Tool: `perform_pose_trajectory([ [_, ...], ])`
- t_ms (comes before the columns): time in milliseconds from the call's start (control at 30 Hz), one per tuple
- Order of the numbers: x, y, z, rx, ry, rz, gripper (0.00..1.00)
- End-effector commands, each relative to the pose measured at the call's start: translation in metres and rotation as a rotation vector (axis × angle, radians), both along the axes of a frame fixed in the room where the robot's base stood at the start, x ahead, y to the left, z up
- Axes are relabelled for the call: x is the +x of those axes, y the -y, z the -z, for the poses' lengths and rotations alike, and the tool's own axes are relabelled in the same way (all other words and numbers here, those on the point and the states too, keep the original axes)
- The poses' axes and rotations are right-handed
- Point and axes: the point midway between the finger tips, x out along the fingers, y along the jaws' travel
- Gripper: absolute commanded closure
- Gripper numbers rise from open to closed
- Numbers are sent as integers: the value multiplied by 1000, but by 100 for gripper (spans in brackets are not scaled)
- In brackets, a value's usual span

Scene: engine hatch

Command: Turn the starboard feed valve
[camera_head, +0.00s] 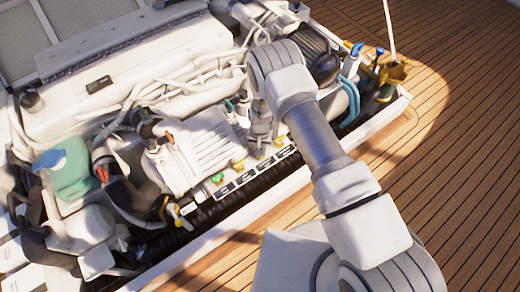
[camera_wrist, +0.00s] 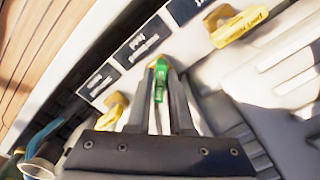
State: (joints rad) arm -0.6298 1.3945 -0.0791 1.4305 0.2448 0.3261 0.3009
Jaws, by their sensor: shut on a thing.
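My gripper (camera_wrist: 160,72) is shut on a small green valve handle (camera_wrist: 159,84), which sits between its two dark fingers in the wrist view. A row of dark labels with white text, one of them a label (camera_wrist: 142,43) close by, runs along the white ledge beside it; the text is too blurred to read surely. In the head view my gripper (camera_head: 260,143) reaches down to this row, and its fingers partly hide the held handle. Which label belongs to the held valve is unclear.
A yellow handle (camera_wrist: 236,24) stands to the upper right and another yellow handle (camera_wrist: 111,108) to the lower left, close to the fingers. Another green handle (camera_head: 217,178) is at the row's left end. Hoses and engine parts crowd behind; the wooden deck (camera_head: 460,150) is clear.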

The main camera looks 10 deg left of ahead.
Motion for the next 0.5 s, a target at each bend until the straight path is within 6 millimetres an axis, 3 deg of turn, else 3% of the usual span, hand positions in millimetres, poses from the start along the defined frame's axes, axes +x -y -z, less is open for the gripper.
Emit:
perform_pose_trajectory([
  [500,0,0,0,1,0,-478,100],
])
